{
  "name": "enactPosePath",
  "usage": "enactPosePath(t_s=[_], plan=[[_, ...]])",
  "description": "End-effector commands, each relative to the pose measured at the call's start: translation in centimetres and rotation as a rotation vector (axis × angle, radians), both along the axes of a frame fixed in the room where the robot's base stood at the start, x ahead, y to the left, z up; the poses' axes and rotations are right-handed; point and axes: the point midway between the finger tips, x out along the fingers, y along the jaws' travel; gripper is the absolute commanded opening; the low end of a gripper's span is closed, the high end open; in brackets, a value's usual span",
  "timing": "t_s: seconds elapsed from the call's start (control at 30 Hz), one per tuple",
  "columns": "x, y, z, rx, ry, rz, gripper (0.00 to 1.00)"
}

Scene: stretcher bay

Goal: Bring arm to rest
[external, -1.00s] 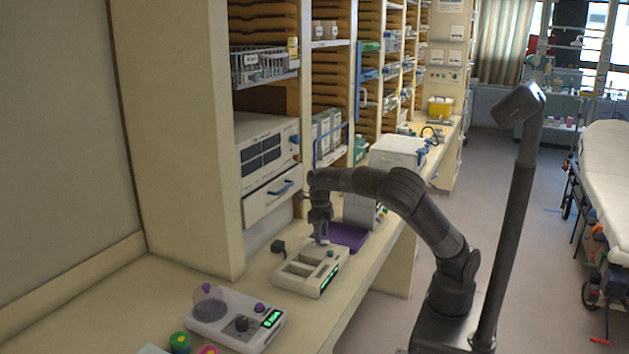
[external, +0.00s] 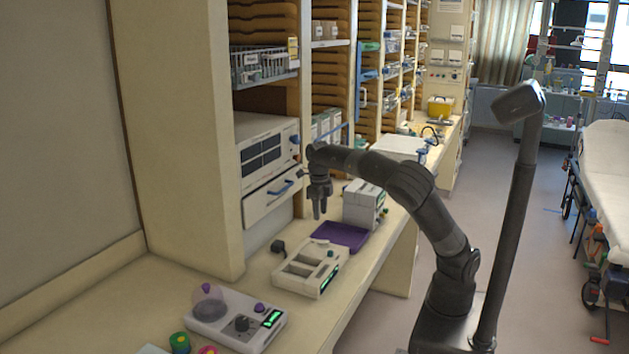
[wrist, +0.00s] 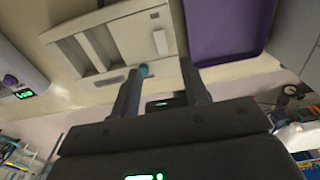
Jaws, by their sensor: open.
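My gripper (external: 319,205) hangs above the counter (external: 222,276), fingers pointing down, in the external view. Its fingers are apart and nothing is between them. In the wrist view the two fingers of my gripper (wrist: 160,88) stand apart over the counter edge. Below it is a cream device with open compartments (external: 310,268), a green display and a teal knob; it also shows in the wrist view (wrist: 110,45). A purple tray (external: 340,236) lies just behind that device and shows at the upper right of the wrist view (wrist: 222,30).
A white device with a clear dome and green display (external: 235,318) sits nearer on the counter. A grey-white box (external: 363,204) stands behind the tray. A drawer cabinet (external: 268,170) and shelves line the left. A stretcher (external: 608,170) stands right, across open floor.

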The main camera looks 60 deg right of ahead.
Motion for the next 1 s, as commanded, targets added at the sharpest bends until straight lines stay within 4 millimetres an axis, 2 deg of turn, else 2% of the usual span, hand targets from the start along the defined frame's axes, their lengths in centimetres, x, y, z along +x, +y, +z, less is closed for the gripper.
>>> enactPosePath(t_s=[0.17,0.27,0.4,0.6,0.8,1.0], plan=[[0.3,1.6,1.0,0.037,-0.053,0.014,0.42],[0.8,4.3,3.0,0.108,-0.145,0.035,0.42],[1.2,9.0,7.1,0.258,-0.309,0.064,0.42],[1.0,14.7,13.8,0.509,-0.513,0.081,0.42],[0.0,18.6,20.8,0.784,-0.665,0.063,0.42],[-1.0,20.4,27.5,1.072,-0.763,0.001,0.42]])
